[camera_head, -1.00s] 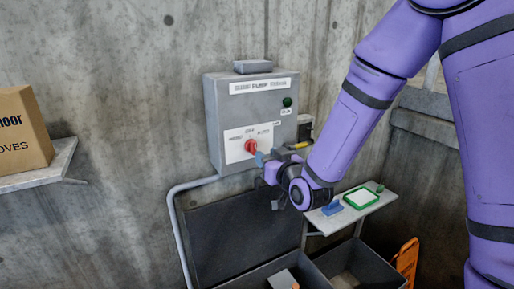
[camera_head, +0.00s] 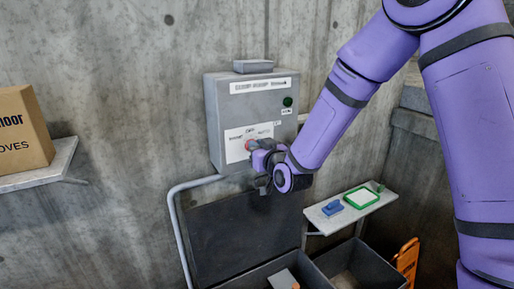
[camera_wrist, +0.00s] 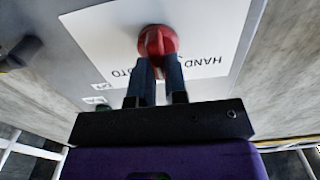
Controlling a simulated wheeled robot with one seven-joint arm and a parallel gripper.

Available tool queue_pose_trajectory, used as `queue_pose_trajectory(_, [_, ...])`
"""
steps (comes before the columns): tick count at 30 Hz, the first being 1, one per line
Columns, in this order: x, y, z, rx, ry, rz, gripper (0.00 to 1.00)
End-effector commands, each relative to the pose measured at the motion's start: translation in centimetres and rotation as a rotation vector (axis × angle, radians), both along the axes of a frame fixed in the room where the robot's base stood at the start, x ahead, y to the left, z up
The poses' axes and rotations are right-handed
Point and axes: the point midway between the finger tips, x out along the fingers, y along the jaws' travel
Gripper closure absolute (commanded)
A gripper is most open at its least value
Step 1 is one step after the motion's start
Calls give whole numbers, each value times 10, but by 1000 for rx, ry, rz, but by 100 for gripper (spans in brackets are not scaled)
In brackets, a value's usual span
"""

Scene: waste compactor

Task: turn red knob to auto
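The red knob (camera_head: 249,145) sits on a white label plate (camera_head: 235,134) on the front of a grey control box (camera_head: 216,126). In the wrist view the red knob (camera_wrist: 157,42) is top centre, with upside-down "HAND" lettering to its right and partly covered lettering ending in "TO" to its left. My gripper (camera_wrist: 158,65) has its two dark fingers close together, with a narrow gap, their tips at the knob's near part. In the head view my gripper (camera_head: 256,150) covers part of the knob, and which way the knob points is unclear.
A green round indicator (camera_head: 288,102) is on the box's upper right. A small shelf (camera_head: 330,222) with a blue item and a green-framed item stands lower right. Dark open bins (camera_head: 355,270) lie below. A cardboard box (camera_head: 22,135) sits on a left shelf.

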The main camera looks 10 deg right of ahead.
Motion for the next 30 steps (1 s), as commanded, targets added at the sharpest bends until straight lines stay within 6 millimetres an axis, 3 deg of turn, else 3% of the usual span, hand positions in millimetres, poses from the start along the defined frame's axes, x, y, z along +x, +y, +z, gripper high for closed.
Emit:
queue_pose_trajectory(14, [1, -1, 0, 76, 32, -1, 100])
queue_pose_trajectory(30, [3, -6, -2, 475, 197, -1, 100])
